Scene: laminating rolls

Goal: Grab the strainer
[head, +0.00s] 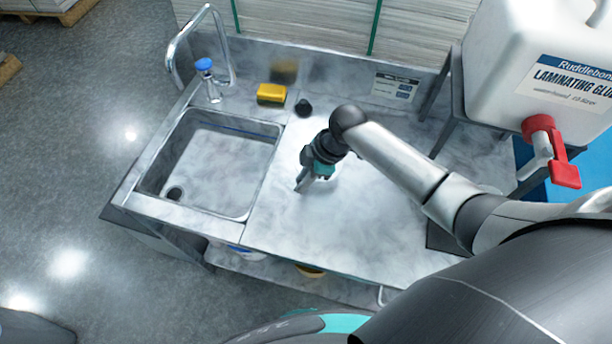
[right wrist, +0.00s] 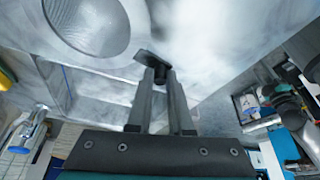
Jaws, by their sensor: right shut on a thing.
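The strainer (right wrist: 88,20) shows in the right wrist view at the top left as a round, fine grey mesh bowl with a pale rim. A short dark piece (right wrist: 148,57), which looks like its handle, sits at the fingertips of my right gripper (right wrist: 160,76). The gripper is shut on it. In the head view my right gripper (head: 302,184) points down over the steel counter, right of the sink. The strainer is hard to make out there, largely hidden by the gripper and lost against the bright steel. My left gripper is out of view.
The sink (head: 268,184) lies to the left, with a curved tap (head: 172,52) behind it. A yellow sponge (head: 271,93) and a small black object (head: 304,107) lie at the counter's back. A white glue container (head: 500,75) with a red tap stands at the right.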

